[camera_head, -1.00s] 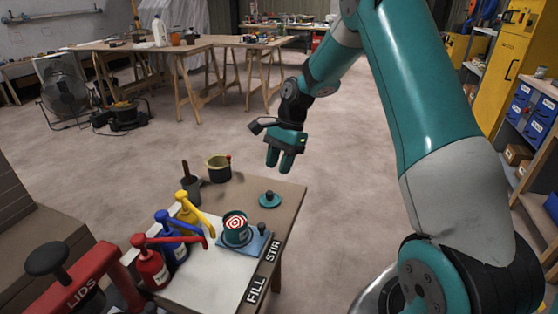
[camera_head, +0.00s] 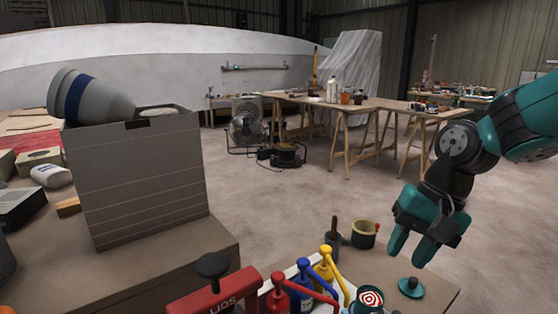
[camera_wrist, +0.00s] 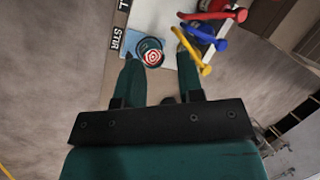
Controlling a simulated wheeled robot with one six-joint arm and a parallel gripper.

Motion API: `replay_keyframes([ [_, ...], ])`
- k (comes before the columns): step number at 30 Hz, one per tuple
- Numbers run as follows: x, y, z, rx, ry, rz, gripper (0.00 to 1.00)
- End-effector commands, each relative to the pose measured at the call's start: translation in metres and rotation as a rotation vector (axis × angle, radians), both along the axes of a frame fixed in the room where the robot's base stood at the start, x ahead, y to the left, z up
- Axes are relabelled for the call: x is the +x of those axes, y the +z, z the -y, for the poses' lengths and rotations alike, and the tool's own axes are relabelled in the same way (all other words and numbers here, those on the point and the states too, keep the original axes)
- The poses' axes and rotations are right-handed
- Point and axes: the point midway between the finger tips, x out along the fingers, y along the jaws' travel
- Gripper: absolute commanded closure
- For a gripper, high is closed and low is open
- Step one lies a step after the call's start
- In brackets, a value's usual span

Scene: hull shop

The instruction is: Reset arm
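My gripper (camera_head: 409,257) hangs in the air at the right of the head view, above the small work table (camera_head: 443,292). Its two teal fingers point down and stand apart, with nothing between them. In the wrist view the fingers (camera_wrist: 158,64) are also apart, with the table below. A teal can with a red-and-white ringed top (camera_head: 370,298) stands on the table; it also shows in the wrist view (camera_wrist: 152,57), on a blue pad (camera_wrist: 146,44). A teal lid with a knob (camera_head: 411,287) lies on the table below the gripper.
Red (camera_head: 278,297), blue (camera_head: 301,291) and yellow (camera_head: 323,266) pump bottles stand left of the can. Behind are a dark cup (camera_head: 332,245) and an olive pot (camera_head: 364,234). A red LIDS press (camera_head: 215,303) and a large grey box (camera_head: 140,185) are at left.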

Motion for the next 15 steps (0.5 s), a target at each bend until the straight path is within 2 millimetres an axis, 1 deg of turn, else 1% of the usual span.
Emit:
replay_keyframes([
  [1,-0.025,0.011,-0.017,0.005,0.134,0.058,0.65],
  [3,-0.054,0.019,-0.033,0.011,0.300,0.126,0.65],
  [6,-0.091,0.026,-0.048,0.021,0.506,0.209,0.65],
  [9,-0.125,0.029,-0.058,0.031,0.688,0.285,0.65],
  [13,-0.166,0.029,-0.065,0.043,0.909,0.378,0.65],
  [14,-0.163,0.045,-0.065,0.042,0.904,0.376,0.65],
  [15,-0.161,0.056,-0.065,0.042,0.896,0.371,0.65],
])
